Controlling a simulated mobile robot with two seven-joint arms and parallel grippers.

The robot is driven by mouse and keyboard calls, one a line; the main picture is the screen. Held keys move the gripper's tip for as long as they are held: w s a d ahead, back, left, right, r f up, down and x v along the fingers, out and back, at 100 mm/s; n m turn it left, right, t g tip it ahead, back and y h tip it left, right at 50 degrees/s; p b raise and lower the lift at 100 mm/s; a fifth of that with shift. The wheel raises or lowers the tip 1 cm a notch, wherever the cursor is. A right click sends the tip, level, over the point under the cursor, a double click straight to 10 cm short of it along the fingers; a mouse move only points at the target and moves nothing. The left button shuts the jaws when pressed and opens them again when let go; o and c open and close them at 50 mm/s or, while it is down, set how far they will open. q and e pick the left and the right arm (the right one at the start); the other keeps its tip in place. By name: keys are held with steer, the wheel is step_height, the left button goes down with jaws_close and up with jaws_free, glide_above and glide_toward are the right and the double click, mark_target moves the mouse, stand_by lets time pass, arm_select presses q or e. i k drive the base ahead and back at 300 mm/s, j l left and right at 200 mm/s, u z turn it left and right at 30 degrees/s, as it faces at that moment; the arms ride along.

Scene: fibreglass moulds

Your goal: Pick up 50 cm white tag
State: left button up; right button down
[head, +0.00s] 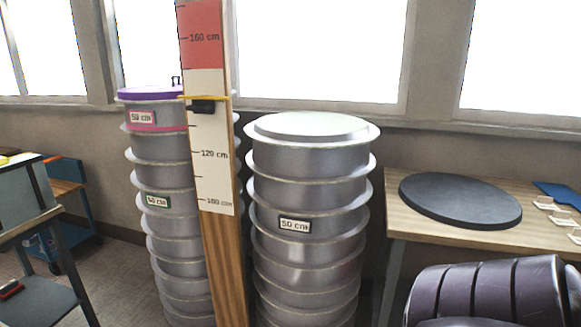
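Small white tags lie on the wooden table at the far right: one (545,206) at the back, one (564,221) in the middle and one (574,239) nearer, cut by the picture edge. Their print is too small to read. Neither of my grippers is in view.
A round dark disc (460,200) and a blue item (561,194) lie on the table (410,222). Stacked metal moulds (310,190) stand left of it. A height-marked post (212,150) stands before the left stack (165,175). A blue cart (72,235) is far left.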

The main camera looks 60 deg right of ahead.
mark_target(542, 202)
steer(key=i+l+z, duration=0.15)
steer(key=l+z, duration=0.15)
steer(key=z, duration=0.45)
steer(key=l+z, duration=0.1)
steer(key=z, duration=1.3)
steer(key=l+z, duration=0.1)
steer(key=z, duration=0.85)
steer(key=i+z, duration=0.1)
steer(key=z, duration=0.35)
steer(key=i+l, duration=0.1)
steer(key=l, duration=0.2)
steer(key=i+l, duration=0.1)
steer(key=l, duration=0.15)
steer(key=i+l+u, duration=0.1)
steer(key=l+u, duration=0.45)
steer(key=u, duration=0.15)
